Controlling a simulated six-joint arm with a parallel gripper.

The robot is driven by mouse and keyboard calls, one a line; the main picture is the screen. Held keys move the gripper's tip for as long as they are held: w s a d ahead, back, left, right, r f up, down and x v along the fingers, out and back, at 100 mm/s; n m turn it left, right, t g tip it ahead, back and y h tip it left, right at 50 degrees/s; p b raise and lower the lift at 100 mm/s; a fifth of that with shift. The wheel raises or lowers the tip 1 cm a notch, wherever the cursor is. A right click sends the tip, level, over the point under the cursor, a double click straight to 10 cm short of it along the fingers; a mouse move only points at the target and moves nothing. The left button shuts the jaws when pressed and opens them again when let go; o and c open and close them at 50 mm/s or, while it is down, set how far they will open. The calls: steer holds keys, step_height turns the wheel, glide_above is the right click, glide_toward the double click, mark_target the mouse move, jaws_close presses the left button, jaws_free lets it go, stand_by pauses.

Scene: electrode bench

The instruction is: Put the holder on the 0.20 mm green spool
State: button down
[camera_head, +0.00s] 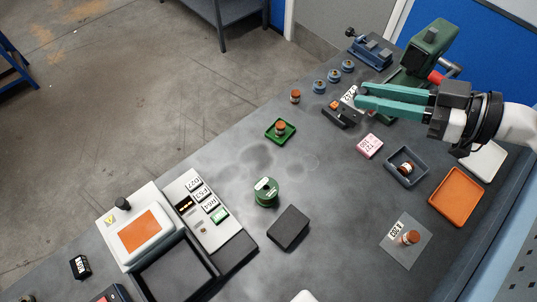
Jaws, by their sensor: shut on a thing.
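My gripper (360,96) reaches in from the right with long teal fingers. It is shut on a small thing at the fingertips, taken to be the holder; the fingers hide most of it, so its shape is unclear. The fingertips are over or beside a dark block (343,118) at the back right, where a white label and an orange bit show. The green spool (265,194) stands upright near the middle of the bench, with a white label on its top; the writing is too small to read. My gripper is well to its upper right, apart from it.
A dark box (289,228) stands close to the spool's lower right. A green tray (270,135) with a copper-coloured piece lies behind it. Several blue spools, a green machine (420,58), a pink box (369,146) and an orange tray (456,197) are around.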

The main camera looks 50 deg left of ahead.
steer(key=s+d+n+g+h, duration=0.2)
steer(key=s+d+n+g, duration=0.1)
steer(key=s, duration=0.4)
glide_above(276, 190)
steer(key=shift+f, duration=11.2)
steer(key=shift+f, duration=0.1)
steer(key=c, duration=0.7)
jaws_free()
steer(key=shift+c, duration=0.2)
